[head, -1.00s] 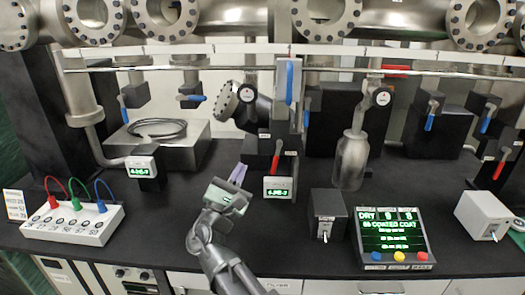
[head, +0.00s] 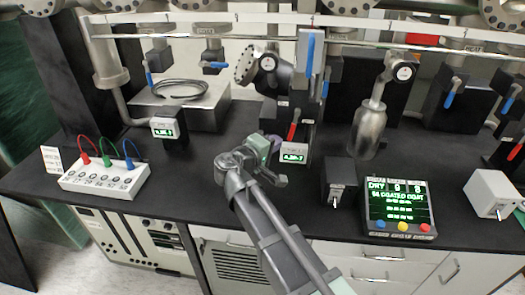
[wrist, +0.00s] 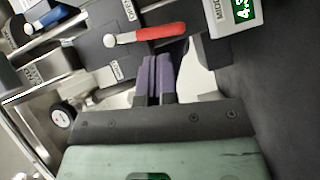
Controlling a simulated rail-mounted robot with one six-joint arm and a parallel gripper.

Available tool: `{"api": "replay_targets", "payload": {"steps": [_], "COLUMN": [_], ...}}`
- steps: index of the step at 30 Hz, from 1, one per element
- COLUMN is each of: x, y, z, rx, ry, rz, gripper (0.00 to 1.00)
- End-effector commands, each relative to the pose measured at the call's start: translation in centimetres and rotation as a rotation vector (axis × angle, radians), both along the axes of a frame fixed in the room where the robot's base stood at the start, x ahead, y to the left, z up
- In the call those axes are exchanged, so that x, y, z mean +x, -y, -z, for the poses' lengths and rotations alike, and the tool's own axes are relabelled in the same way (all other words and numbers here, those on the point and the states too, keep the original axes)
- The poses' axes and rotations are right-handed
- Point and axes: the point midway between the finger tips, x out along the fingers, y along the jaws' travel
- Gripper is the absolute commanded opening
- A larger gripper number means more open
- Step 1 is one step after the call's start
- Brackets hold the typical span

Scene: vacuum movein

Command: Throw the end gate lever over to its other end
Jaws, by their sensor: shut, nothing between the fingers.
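Several valve levers show, and I cannot tell by label which one is the end gate lever. A red lever (head: 292,131) stands upright above the middle gauge (head: 293,153). In the wrist view this red lever (wrist: 150,35) lies across the picture just beyond my fingertips, with small labels on the dark block beside it. Another red lever (head: 515,152) is at the far right edge. A large blue lever (head: 310,53) stands upright on a grey block. My gripper (head: 273,142) is left of the middle gauge; its purple fingers (wrist: 157,78) are shut and empty, apart from the lever.
A black switch box (head: 339,183) and a green-lit display (head: 398,205) stand near the front. A socket box (head: 103,178) with coloured cables is at left. Bare black bench lies left of my gripper.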

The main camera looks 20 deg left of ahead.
Motion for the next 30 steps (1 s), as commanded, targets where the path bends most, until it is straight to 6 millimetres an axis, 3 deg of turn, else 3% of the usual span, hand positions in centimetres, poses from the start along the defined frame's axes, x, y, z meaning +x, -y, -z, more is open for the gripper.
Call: {"api": "replay_targets", "payload": {"steps": [3, 9, 21, 26, 30], "x": [2.4, 4.7, 5.0, 5.3, 5.6], "y": [0.7, 1.6, 1.8, 3.0, 4.1], "z": [0.3, 0.5, 0.7, 1.9, 1.2], "rx": [0.0, 0.0, -0.01, -0.174, -0.248], "ry": [0.0, 0.0, 0.003, 0.047, 0.065], "rz": [0.002, 0.002, 0.0, 0.0, 0.003], "gripper": [0.0, 0.0, 0.0, 0.0, 0.0]}}
